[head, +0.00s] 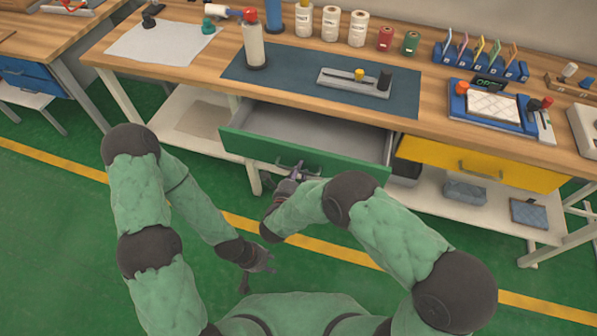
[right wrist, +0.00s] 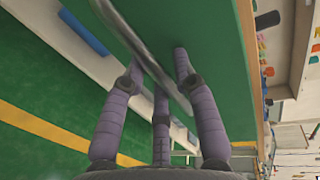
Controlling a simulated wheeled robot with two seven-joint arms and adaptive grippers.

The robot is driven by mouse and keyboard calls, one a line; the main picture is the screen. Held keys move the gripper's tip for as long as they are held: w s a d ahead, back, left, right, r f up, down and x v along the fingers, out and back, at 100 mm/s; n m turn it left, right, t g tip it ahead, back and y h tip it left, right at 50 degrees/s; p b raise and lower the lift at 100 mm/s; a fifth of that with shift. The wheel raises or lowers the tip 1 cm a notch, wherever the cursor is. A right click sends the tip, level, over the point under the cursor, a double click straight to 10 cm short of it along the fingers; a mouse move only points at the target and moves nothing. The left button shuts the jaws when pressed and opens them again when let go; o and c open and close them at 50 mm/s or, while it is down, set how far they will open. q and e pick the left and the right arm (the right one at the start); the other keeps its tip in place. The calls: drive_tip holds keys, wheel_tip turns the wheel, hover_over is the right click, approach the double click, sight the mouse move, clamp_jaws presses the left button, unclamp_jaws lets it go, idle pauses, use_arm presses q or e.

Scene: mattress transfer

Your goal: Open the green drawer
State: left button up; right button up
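The green drawer (head: 300,155) under the workbench stands pulled out, and its empty grey inside shows in the head view. Its dark handle (head: 297,167) is on the green front, partly covered by my right gripper (head: 297,172). In the right wrist view the metal handle (right wrist: 139,42) runs slantwise between the spread purple fingers of the right gripper (right wrist: 158,68). The fingertips are close to the green front (right wrist: 215,40); I cannot tell whether they touch the bar. My left gripper (head: 262,262) hangs low over the floor, empty, with fingers apart.
A closed yellow drawer (head: 520,172) is right of the green one. The benchtop holds a blue mat (head: 300,72), bottles, spools and a tool rack (head: 480,62). A lower shelf (head: 440,195) carries boxes. The green floor (head: 60,210) in front is clear.

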clamp_jaws()
drive_tip(key=f+p+v, duration=0.1)
drive_tip(key=v, duration=0.6)
drive_tip(key=shift+s+f, duration=0.2)
drive_tip(key=shift+s, duration=0.2)
drive_tip(key=shift+a, duration=0.15)
unclamp_jaws()
drive_tip(key=v, duration=0.7)
drive_tip(key=shift+s, duration=0.2)
drive_tip(key=shift+a, duration=0.1)
